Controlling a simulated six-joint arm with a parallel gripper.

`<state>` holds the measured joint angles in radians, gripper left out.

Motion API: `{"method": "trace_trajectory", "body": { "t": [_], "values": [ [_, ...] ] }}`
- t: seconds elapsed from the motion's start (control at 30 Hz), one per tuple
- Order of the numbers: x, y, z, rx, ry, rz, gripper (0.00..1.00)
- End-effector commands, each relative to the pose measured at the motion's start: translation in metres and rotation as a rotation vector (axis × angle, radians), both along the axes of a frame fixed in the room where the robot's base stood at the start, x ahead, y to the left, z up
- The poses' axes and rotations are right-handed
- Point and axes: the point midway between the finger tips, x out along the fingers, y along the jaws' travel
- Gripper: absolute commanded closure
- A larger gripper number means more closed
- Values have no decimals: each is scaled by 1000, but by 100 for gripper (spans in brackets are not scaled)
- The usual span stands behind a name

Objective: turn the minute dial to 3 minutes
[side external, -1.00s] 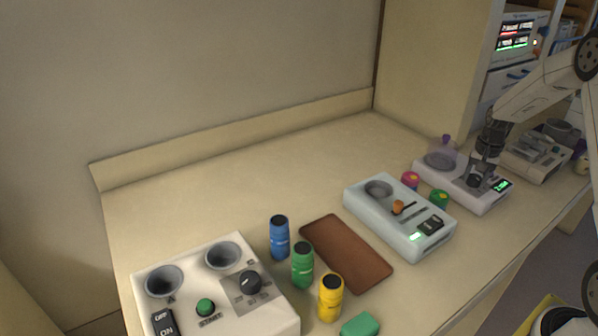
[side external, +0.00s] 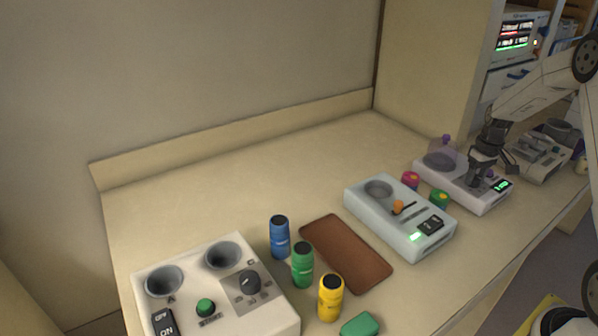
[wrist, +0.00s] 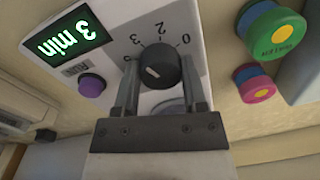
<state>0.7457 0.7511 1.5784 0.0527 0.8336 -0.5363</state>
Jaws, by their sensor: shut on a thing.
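The minute dial (wrist: 157,64) is a dark round knob on a pale device (side external: 448,186). In the wrist view it sits between the two fingers of my gripper (wrist: 158,84), which are shut on it. A pale mark shows on the knob, and printed numbers curve around it. In the side view my gripper (side external: 478,179) is down on the device and hides most of the dial; the small display (side external: 501,186) is lit but hard to read.
A purple button (wrist: 92,85) lies beside the display. Pink (side external: 411,179) and green (side external: 439,197) capped pots stand close by the device. A second pale device (side external: 365,208) with an orange knob is to the left. The back middle of the bench is clear.

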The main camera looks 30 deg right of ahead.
Motion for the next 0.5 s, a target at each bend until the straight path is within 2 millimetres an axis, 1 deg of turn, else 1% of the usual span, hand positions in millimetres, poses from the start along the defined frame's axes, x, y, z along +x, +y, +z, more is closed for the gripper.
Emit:
{"method": "trace_trajectory", "body": {
  "t": [0.2,0.5],
  "values": [
    [0,0,0,2,1,46,100],
    [0,0,0,3,2,50,100]
  ]
}}
